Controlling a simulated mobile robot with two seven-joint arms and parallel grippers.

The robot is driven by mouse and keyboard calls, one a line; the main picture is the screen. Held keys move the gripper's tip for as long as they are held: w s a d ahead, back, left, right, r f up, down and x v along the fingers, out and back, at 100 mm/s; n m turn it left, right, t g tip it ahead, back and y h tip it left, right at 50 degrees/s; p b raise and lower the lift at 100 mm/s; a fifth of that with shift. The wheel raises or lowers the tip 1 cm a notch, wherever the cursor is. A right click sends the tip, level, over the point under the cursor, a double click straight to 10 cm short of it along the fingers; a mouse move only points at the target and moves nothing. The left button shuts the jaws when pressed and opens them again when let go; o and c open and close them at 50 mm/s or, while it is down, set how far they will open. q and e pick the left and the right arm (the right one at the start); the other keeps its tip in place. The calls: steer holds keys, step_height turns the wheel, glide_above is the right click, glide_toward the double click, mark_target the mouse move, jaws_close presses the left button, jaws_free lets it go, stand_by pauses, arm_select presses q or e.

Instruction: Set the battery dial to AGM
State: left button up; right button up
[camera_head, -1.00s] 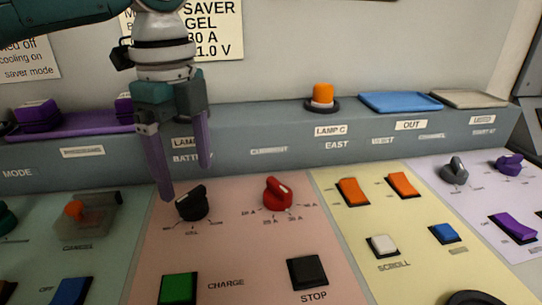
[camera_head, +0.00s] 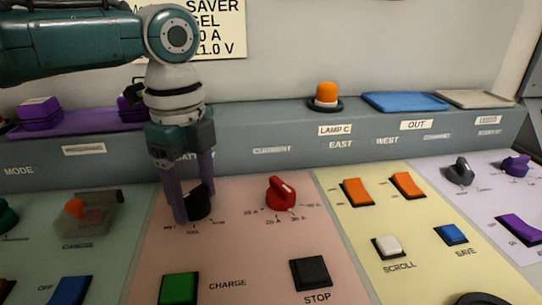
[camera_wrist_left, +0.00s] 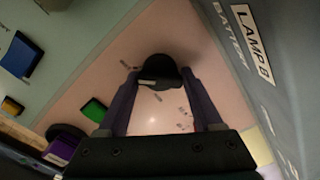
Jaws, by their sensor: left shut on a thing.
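The black battery dial (camera_head: 199,204) is on the pink panel, partly hidden behind my left gripper (camera_head: 193,215). My left gripper reaches down from above, its two purple fingers shut on the dial from both sides. In the left wrist view, the dial (camera_wrist_left: 160,68) sits between the fingertips of my left gripper (camera_wrist_left: 160,76). A pale mark shows on the dial's grip, towards its left side there. Small labels are printed around the dial, too small to read surely. My right gripper is not in view.
A red current dial (camera_head: 281,192) stands to the right on the same panel. A green CHARGE button (camera_head: 179,288) and a black STOP button (camera_head: 311,272) are nearer. The grey ledge (camera_head: 245,135) runs behind.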

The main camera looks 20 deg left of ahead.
arm_select(q)
steer(key=c, duration=0.6)
steer(key=shift+r+n+p, duration=0.25)
steer(key=shift+n+p, duration=0.95)
steer(key=shift+p, duration=0.35)
steer(key=n+p, duration=0.2)
steer(key=n, duration=0.1)
steer(key=shift+n+p, duration=0.35)
steer(key=shift+n, duration=0.05)
steer(key=n+p, duration=0.1)
steer(key=n, duration=0.1)
steer(key=shift+w+f+n, duration=0.1)
steer(key=shift+n, duration=0.2)
steer(key=n+p, duration=0.1)
steer(key=n, duration=0.2)
steer(key=shift+n+p, duration=0.3)
steer(key=shift+p, duration=0.1)
steer(key=n+p, duration=0.1)
steer(key=n, duration=0.4)
steer(key=shift+a+f, duration=0.1)
steer(key=shift+w+n, duration=0.1)
steer(key=shift+n, duration=0.3)
steer(key=o, duration=1.2)
